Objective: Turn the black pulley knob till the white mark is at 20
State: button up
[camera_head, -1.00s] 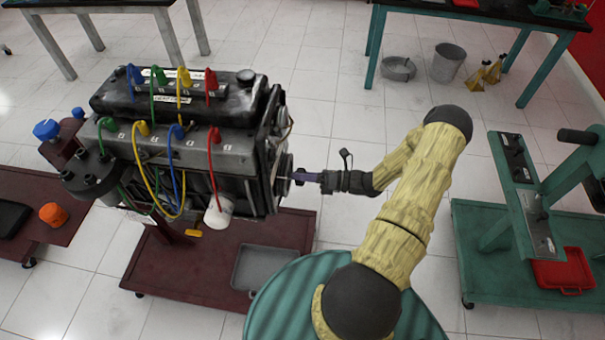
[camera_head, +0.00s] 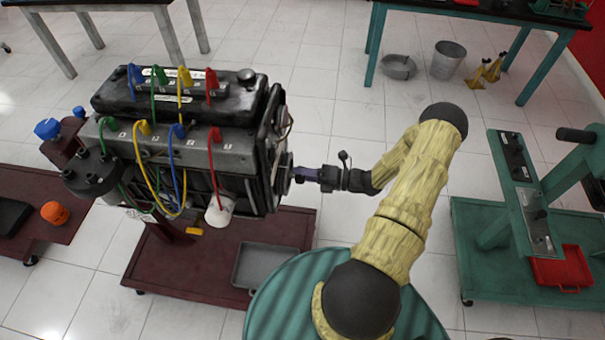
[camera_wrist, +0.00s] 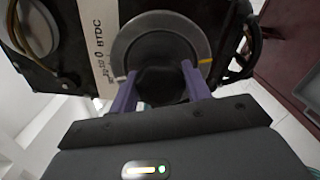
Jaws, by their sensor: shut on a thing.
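The engine (camera_head: 190,140) stands on a dark red stand, with its pulley (camera_head: 284,172) on the side facing my arm. My gripper (camera_head: 298,173) reaches the pulley from the right. In the wrist view, the purple fingers of my gripper (camera_wrist: 158,82) are shut on the black pulley knob (camera_wrist: 160,84), one on each side. The grey pulley disc (camera_wrist: 150,27) shows behind it. A pale scale plate (camera_wrist: 96,45) marked BTDC, 0, 10 and upward stands left of the disc. A white mark (camera_wrist: 119,78) shows at the disc's left rim, beside the scale's small lower numbers; its exact reading is unclear.
A yellow mark (camera_wrist: 205,61) shows on the disc's right rim. A black hose (camera_wrist: 246,50) curves right of it. A grey tray (camera_head: 265,264) lies on the stand's base.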

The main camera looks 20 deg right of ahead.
jog(key=o, duration=1)
jog(key=b+v, duration=0.4)
jog(key=v, duration=1.3)
jog(key=shift+s+d, duration=0.15)
jog(key=shift+d, duration=0.05)
